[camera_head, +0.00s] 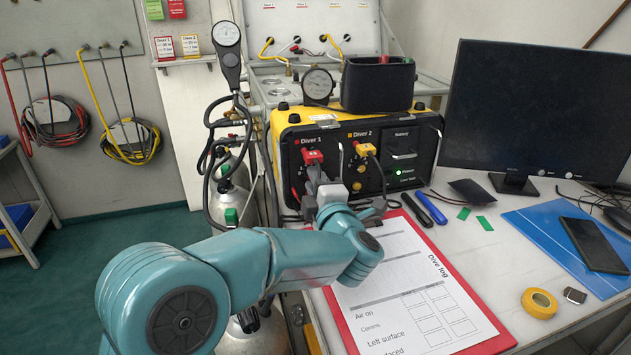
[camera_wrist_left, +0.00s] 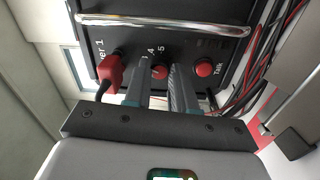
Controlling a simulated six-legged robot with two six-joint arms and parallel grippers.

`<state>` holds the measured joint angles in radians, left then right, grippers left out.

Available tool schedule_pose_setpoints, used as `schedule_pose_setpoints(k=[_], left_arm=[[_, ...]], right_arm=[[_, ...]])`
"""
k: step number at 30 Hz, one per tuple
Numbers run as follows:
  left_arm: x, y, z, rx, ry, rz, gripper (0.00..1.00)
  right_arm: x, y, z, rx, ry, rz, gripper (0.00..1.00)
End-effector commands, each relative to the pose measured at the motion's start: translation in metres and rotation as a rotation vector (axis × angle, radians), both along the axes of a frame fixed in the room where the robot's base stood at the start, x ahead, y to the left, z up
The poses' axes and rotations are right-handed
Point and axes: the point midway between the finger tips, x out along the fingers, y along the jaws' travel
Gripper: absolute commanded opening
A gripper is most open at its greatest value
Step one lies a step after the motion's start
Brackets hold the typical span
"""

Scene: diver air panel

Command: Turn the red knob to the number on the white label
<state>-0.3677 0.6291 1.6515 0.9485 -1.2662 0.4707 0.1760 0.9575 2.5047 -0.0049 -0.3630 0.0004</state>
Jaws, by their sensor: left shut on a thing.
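The red knob (camera_wrist_left: 159,73) is on the front of the black panel, with the numbers 4 and 5 printed beside it in the left wrist view. My left gripper (camera_wrist_left: 160,85) has one finger on each side of the knob and is shut on it. In the head view my left gripper (camera_head: 322,180) is at the panel below "Diver 1" and hides the knob. The knob's pointer cannot be made out. A white label (camera_head: 165,48) with a red "Diver 1" heading is on the wall; its small print is too small to read.
A red plug (camera_wrist_left: 111,70) is left of the fingers and a red Talk button (camera_wrist_left: 204,68) right of them. A yellow plug (camera_head: 365,149) is under "Diver 2". The dive log clipboard (camera_head: 400,285) lies below my arm. A monitor (camera_head: 535,110) stands at right.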

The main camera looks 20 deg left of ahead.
Motion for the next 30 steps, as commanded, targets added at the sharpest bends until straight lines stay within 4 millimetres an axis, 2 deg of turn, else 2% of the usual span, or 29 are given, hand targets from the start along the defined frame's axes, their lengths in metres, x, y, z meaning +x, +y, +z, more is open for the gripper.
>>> schedule_pose_setpoints(k=[10,11,12,13,23,26,30], left_arm=[[0.0,-0.001,0.001,0.002,-0.001,-0.002,0.0],[0.0,-0.001,0.001,0.002,-0.001,-0.002,0.32],[0.0,-0.001,0.001,0.002,-0.001,-0.002,0.45],[0.0,-0.001,0.001,0.002,-0.001,-0.002,0.51],[-0.002,-0.002,0.0,0.0,0.0,-0.002,0.51],[-0.011,-0.009,0.0,0.0,-0.001,-0.003,0.51],[-0.037,-0.027,-0.001,0.0,0.0,-0.006,0.51]], right_arm=[[0.0,0.0,0.0,0.0,0.0,0.0,0.43],[0.0,0.0,0.0,0.0,0.0,0.0,0.43],[0.0,0.0,0.0,0.0,0.0,0.0,0.43],[0.0,0.0,0.0,0.0,0.0,0.0,0.43],[0.0,0.0,0.0,0.0,0.0,0.0,0.43],[0.0,0.0,-0.001,0.0,0.0,0.0,0.43],[0.0,0.0,-0.002,0.0,0.0,0.0,0.43]])
